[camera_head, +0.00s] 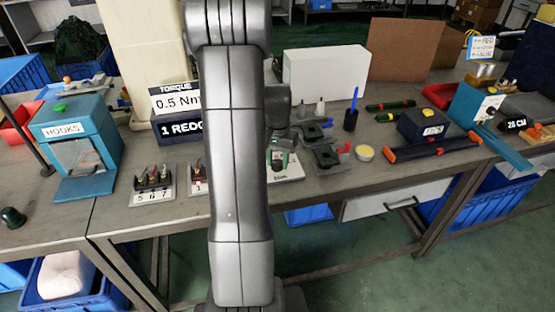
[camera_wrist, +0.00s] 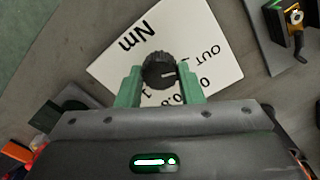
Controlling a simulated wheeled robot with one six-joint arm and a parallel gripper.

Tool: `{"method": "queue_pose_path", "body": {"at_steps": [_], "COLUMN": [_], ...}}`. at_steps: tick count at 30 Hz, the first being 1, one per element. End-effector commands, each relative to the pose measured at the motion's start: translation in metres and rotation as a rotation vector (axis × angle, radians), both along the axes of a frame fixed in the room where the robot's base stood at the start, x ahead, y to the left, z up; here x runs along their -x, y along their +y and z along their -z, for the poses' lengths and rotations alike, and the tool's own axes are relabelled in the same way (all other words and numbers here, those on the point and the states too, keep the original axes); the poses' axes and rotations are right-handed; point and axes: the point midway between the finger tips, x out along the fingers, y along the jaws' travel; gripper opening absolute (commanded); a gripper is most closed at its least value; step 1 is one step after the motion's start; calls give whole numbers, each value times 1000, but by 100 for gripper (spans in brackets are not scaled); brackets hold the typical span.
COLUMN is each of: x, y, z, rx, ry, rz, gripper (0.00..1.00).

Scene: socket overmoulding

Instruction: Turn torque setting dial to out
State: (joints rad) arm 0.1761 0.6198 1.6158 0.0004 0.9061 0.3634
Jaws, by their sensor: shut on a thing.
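The torque setting dial is a round black knob (camera_wrist: 159,66) on a white card (camera_wrist: 112,62) printed "Nm", "OUT" and numbers. A short white mark on the knob points right in the wrist view, between "OUT" and the number below it. My gripper (camera_wrist: 159,76) has its two green fingers on opposite sides of the knob, shut on it. In the head view the white card (camera_head: 292,174) shows beside my arm, which hides part of it. The numbers nearest the fingers are partly covered.
A "TORQUE 0.5 Nm" sign (camera_head: 177,101) stands behind. A numbered block (camera_head: 153,183) is left of the card.

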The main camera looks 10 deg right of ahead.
Motion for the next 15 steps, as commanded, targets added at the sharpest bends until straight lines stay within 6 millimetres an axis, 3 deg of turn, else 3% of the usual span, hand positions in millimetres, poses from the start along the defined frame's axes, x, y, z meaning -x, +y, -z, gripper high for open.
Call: {"method": "queue_pose_path", "body": {"at_steps": [4,5,8,15], "x": [-1,-1,-1,0], "y": [0,0,0,0], "z": [-1,-1,-1,0], "rx": [1,1,1,1], "ry": [-2,-2,-2,-1], "rz": [-2,-1,-1,0], "gripper": [11,38,56,56]}}
